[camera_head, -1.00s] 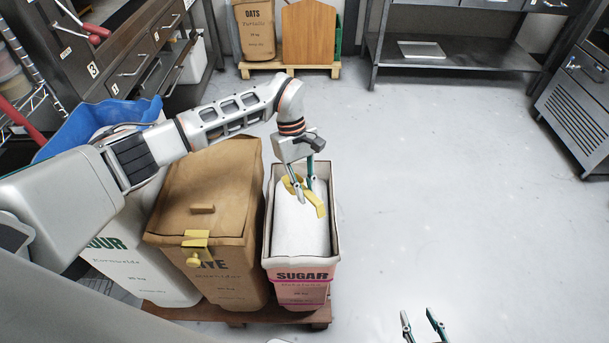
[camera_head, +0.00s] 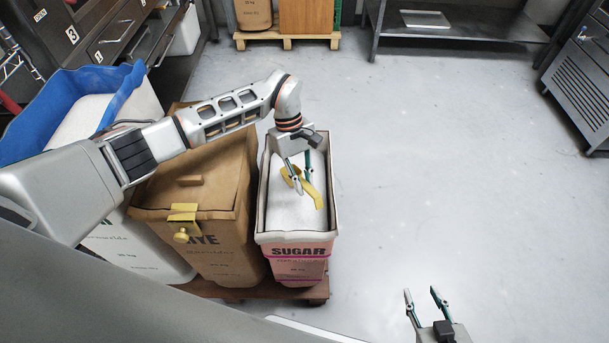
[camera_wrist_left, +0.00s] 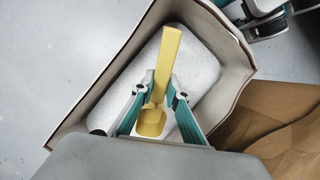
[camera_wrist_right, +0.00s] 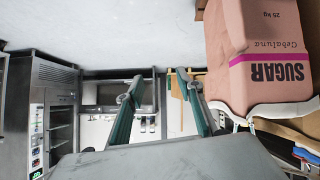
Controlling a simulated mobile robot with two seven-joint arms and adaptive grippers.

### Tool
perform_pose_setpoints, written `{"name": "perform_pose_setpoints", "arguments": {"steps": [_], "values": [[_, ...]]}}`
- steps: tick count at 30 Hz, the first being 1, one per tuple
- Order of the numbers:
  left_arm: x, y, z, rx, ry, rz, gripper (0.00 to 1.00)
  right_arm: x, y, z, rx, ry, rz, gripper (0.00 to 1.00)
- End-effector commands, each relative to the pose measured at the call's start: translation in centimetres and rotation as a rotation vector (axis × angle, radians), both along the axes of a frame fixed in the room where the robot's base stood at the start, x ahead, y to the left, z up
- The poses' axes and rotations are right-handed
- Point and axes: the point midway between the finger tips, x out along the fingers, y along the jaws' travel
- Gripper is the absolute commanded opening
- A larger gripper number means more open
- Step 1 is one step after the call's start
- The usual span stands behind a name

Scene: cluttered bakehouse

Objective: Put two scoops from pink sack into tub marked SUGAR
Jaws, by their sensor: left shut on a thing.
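The pink sack marked SUGAR (camera_head: 299,252) stands open on a low wooden pallet, with white contents inside. My left gripper (camera_head: 304,184) is over its mouth, shut on a yellow scoop (camera_head: 318,196). In the left wrist view the scoop (camera_wrist_left: 165,65) lies between the fingers (camera_wrist_left: 163,88), bowl close to the palm. I cannot tell whether it touches the white contents or what its bowl holds. My right gripper (camera_head: 421,292) is open and empty over the floor, and also shows in the right wrist view (camera_wrist_right: 159,90). No tub with a readable SUGAR mark shows.
A closed brown sack (camera_head: 215,245) with a yellow clip (camera_head: 182,222) stands left of the pink sack. A white sack (camera_head: 135,245) is further left. A blue open container (camera_head: 35,120) with white inside is behind my left arm. The floor (camera_head: 450,190) at right is clear.

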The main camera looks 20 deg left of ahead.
Motion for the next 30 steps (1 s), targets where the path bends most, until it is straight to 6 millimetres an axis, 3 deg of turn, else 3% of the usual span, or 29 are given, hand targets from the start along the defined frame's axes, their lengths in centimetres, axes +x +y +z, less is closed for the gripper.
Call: {"name": "perform_pose_setpoints", "arguments": {"steps": [1,12,30], "values": [[-0.1,0.0,-1.0,0.0,0.004,0.0,0.0,-0.1,0.0,-0.5,-0.002,0.004,0.001,0.37],[0.0,0.1,-4.5,0.001,0.002,-0.001,0.0,-0.9,-0.2,-2.3,-0.02,0.025,0.007,0.37],[0.1,0.0,-5.3,-0.001,-0.002,0.0,0.0,-0.5,-0.3,-2.2,-0.023,0.016,0.01,0.37]]}}
